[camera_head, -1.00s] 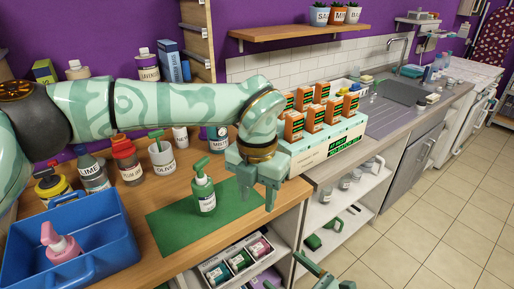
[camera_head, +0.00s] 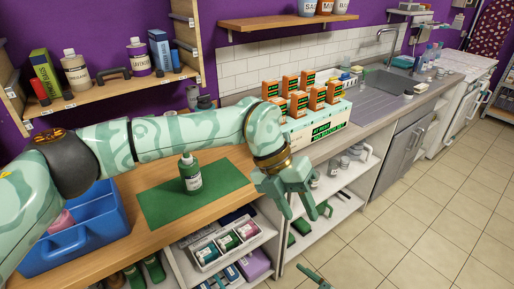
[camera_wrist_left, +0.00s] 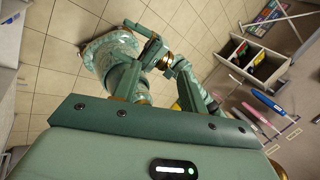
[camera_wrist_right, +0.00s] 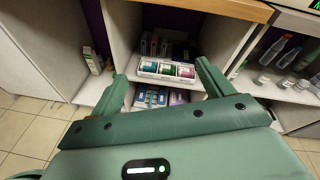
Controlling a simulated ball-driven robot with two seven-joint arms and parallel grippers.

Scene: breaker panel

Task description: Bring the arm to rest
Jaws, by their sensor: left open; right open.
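My left arm crosses the head view from the left. Its gripper (camera_head: 298,210) is open and empty, in the air in front of the counter's edge, right of the green mat (camera_head: 225,176). A dark green bottle (camera_head: 191,177) stands upright on the mat, apart from the gripper; my arm hides its top. Only a tip of my right gripper (camera_head: 315,278) shows at the head view's bottom edge. In the right wrist view the right gripper (camera_wrist_right: 160,85) is open and empty, facing the shelves below the counter.
A blue caddy (camera_head: 75,238) stands at the counter's left, partly behind my arm. A white box of orange cartons (camera_head: 318,126) stands right of my left gripper. Below is a tray of several small containers (camera_head: 225,240). The tiled floor (camera_head: 420,220) at the right is clear.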

